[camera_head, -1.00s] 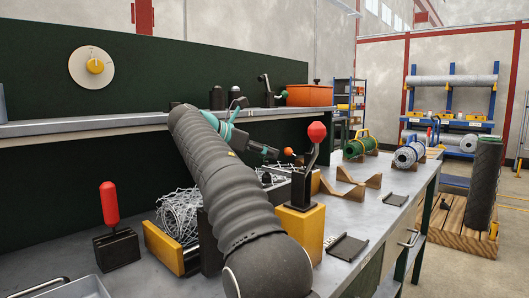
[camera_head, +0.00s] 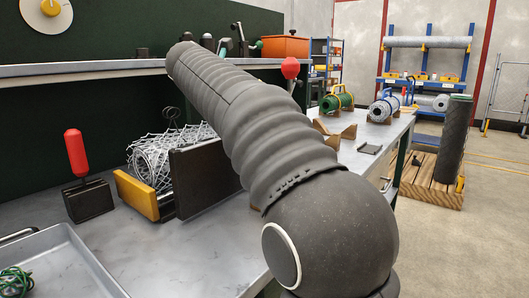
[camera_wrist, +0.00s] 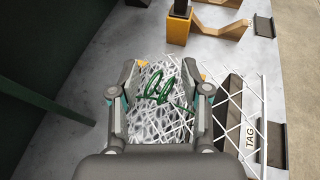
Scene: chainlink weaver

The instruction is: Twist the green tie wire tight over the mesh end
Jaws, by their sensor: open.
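The mesh roll (camera_head: 160,158) lies on the bench between a yellow block and an upright dark plate. In the wrist view the mesh (camera_wrist: 150,118) fills the space between and below my fingers. The green tie wire (camera_wrist: 160,88) shows there as loose loops between my fingertips, over the mesh; whether it touches the mesh I cannot tell. My gripper (camera_wrist: 160,95) is open, one finger on each side of the wire. In the head view my gripper is hidden behind my arm. Thin dark loops (camera_head: 172,115) stand above the mesh there.
A red-handled clamp (camera_head: 77,155) stands left of the yellow block (camera_head: 137,195). A grey tray (camera_head: 85,262) with green wire (camera_head: 14,281) sits at lower left. A tag (camera_wrist: 250,134) lies right of the mesh. Wooden cradles (camera_head: 335,132) stand further back.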

